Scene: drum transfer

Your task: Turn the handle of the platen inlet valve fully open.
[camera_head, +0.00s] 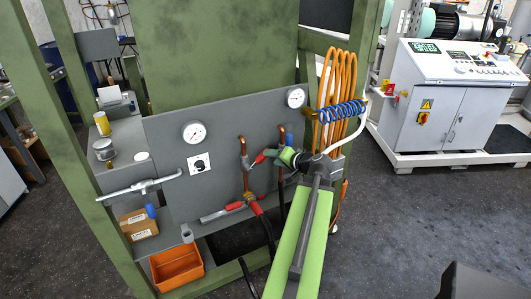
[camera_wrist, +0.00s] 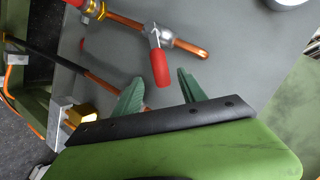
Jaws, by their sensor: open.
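A valve with a silver body (camera_wrist: 153,35) and a red handle (camera_wrist: 160,66) sits on a copper pipe in the wrist view. The handle sticks out across the pipe at a slant, towards my gripper. In the head view the same red handle (camera_head: 260,159) points right from the left copper pipe. My gripper (camera_wrist: 157,82) is open, its two green fingers spread with the handle's end between or just ahead of the tips. I cannot tell if they touch. In the head view my gripper (camera_head: 281,157) is at the panel beside this handle. No valve label is readable.
A second copper pipe (camera_head: 282,138) runs close to my gripper. A brass valve (camera_head: 250,198) with red parts is lower on the grey panel (camera_head: 220,170). Orange hoses (camera_head: 338,80) and a blue coil (camera_head: 343,111) hang just right of the arm. An orange bin (camera_head: 177,267) stands lower left.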

